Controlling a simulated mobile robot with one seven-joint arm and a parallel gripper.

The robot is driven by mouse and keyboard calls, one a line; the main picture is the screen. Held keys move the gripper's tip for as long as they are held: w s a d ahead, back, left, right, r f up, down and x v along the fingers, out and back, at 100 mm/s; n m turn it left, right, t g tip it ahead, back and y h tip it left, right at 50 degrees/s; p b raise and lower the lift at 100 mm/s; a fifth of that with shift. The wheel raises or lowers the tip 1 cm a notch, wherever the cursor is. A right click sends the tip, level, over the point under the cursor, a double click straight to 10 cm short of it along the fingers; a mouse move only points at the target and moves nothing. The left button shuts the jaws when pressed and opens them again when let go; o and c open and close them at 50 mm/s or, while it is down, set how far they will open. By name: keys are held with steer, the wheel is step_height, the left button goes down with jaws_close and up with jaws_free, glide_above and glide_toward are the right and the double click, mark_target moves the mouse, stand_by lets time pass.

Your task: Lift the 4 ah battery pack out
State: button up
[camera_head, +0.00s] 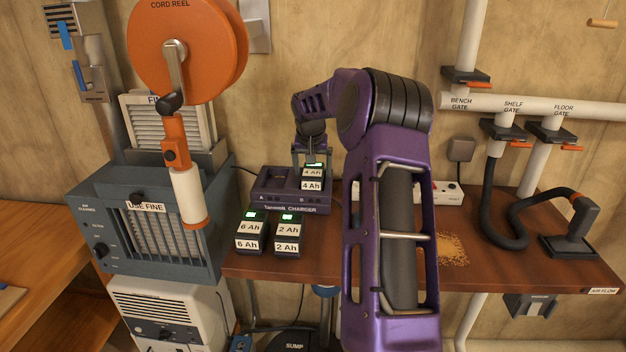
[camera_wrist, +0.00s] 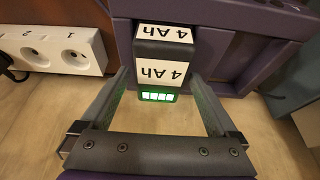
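The 4 Ah battery pack (camera_head: 312,184) is black with white labels and a lit green gauge. It sits upright in slot B of the purple charger (camera_head: 272,196), and it shows in the wrist view (camera_wrist: 162,50) with the charger wall (camera_wrist: 228,55) behind it. My gripper (camera_head: 312,160) is above the charger, pointing down. In the wrist view my gripper (camera_wrist: 160,78) has one finger on each side of the pack, with a narrow gap seeming to show beside each fingertip. Slot A looks empty. The pack's lower end is hidden in the charger.
The 6 Ah pack (camera_head: 248,232) and 2 Ah pack (camera_head: 288,234) stand in front of the charger near the bench (camera_head: 480,262) edge. A white socket strip (camera_head: 446,190) lies to the right. The orange cord reel (camera_head: 185,45) hangs at upper left.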

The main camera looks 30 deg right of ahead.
mark_target(313, 171)
steer(key=shift+r, duration=0.1)
steer(key=c, duration=1)
step_height(313, 171, up, 10)
steer(key=p, duration=0.1)
steer(key=shift+r+p, duration=0.25)
steer(key=shift+p, duration=0.15)
